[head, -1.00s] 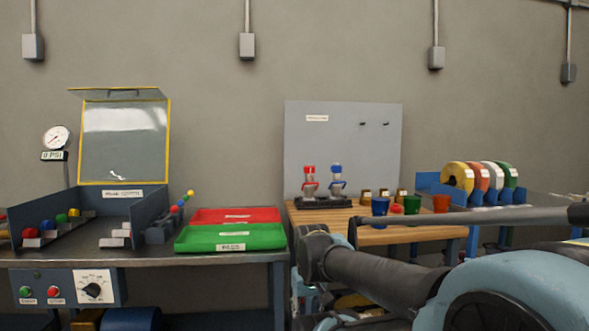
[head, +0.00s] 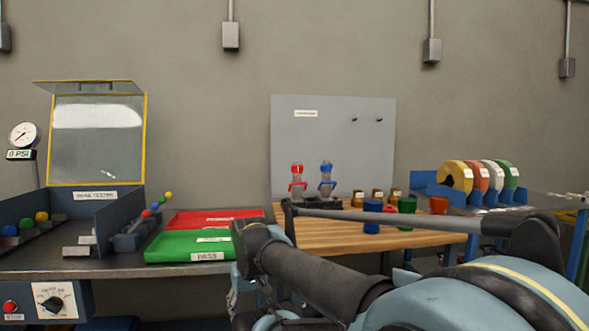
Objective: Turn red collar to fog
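A clear pump bottle with a red top (head: 296,168) stands upright in a dark base on the wooden bench. Its red collar (head: 297,185) sits around the bottle below the top. A similar bottle with a blue top and blue collar (head: 326,183) stands just to its right. The collar's setting and any fog mark are too small to read. My arm crosses the lower right of the head view, in front of the bench and below the bottles.
Blue, green and red cups (head: 438,205) and small brown jars stand right of the bottles. Green (head: 190,246) and red trays lie on the left metal table, beside an open yellow-framed tester lid (head: 97,140). A grey board (head: 335,140) stands behind the bottles.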

